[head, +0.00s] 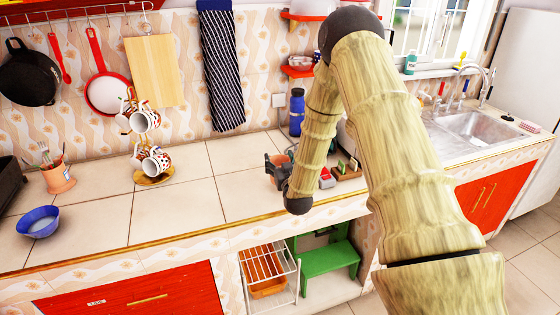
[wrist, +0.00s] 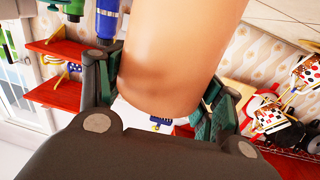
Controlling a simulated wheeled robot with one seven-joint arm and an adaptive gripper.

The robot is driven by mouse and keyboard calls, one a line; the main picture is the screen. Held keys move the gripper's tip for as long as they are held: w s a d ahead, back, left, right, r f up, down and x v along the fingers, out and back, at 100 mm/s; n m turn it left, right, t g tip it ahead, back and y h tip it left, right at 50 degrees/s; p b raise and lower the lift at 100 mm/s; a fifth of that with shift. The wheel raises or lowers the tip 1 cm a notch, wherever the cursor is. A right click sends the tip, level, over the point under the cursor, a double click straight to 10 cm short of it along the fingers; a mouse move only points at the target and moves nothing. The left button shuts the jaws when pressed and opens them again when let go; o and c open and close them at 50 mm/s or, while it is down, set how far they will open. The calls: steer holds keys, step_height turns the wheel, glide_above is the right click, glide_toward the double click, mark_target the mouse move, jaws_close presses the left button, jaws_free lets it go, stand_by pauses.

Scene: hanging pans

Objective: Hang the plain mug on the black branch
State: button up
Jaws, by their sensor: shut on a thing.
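My gripper (head: 279,163) is above the counter, right of the mug tree, and mostly hidden behind my arm. In the wrist view my gripper (wrist: 160,88) has its two fingers closed on the sides of a plain orange-tan mug (wrist: 175,50). Only a little of the mug (head: 273,178) shows in the head view; its handle is not visible. The mug tree (head: 153,180) stands apart on the counter to the left, with several patterned mugs (head: 145,121) hanging on it. I cannot make out a black branch among the mugs. Patterned mugs also show at the right of the wrist view (wrist: 307,72).
A blue bottle (head: 297,112) stands behind my gripper. A utensil pot (head: 59,177) and a blue bowl (head: 38,222) are at the counter's left. Pans (head: 105,88) hang from a rail above. The counter between the tree and my gripper is clear.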

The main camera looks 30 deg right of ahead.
mark_target(280, 164)
steer(key=shift+w+d+p, duration=0.4)
steer(key=shift+w+d, duration=0.45)
steer(key=shift+w, duration=0.2)
steer(key=shift+w+d+f, duration=0.2)
steer(key=shift+w+f, duration=0.05)
steer(key=shift+f, duration=0.05)
step_height(280, 164, down, 2)
steer(key=shift+f+p, duration=0.2)
steer(key=shift+p, duration=0.5)
steer(key=shift+f, duration=0.2)
steer(key=shift+f, duration=0.3)
steer(key=o, duration=1.1)
steer(key=shift+r, duration=0.1)
steer(key=shift+s, duration=0.1)
steer(key=b+v, duration=0.1)
steer(key=v, duration=0.2)
steer(key=b+v, duration=0.1)
steer(key=v, duration=0.3)
steer(key=b+v, duration=0.2)
steer(key=v, duration=0.1)
steer(key=shift+s+a, duration=0.25)
steer(key=shift+a, duration=0.2)
